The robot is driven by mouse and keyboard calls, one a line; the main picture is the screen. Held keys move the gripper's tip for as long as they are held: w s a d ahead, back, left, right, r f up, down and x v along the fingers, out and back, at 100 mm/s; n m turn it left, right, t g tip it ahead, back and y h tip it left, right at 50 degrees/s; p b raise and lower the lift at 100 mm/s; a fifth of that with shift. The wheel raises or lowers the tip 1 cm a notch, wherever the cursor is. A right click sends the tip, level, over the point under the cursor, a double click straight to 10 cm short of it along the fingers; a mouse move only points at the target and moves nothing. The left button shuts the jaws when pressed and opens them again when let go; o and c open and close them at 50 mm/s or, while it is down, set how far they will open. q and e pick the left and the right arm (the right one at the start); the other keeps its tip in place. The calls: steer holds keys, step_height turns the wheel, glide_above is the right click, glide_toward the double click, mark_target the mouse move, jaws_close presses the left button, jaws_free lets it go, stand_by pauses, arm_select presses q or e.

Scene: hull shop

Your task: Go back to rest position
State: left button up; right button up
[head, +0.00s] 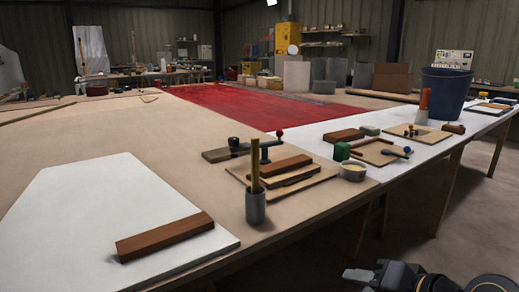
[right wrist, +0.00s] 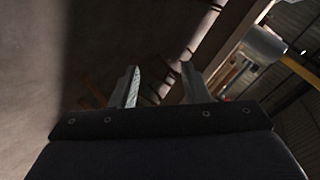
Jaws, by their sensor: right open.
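My right arm's end shows at the bottom right of the head view, off the table's right side and low over the floor. In the right wrist view my right gripper (right wrist: 158,85) has its two fingers apart with nothing between them. Behind the fingers are the floor and some blurred shapes. My left gripper is in neither view.
A long workbench (head: 130,130) fills the left and middle. Open floor (head: 440,240) lies at the right.

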steer(key=s+d+f+n+g+h, duration=0.2)
steer(key=s+f+n+g, duration=0.2)
steer(key=s+f, duration=0.9)
step_height(320, 180, up, 39)
steer(key=p, duration=3.8)
steer(key=shift+s, duration=0.45)
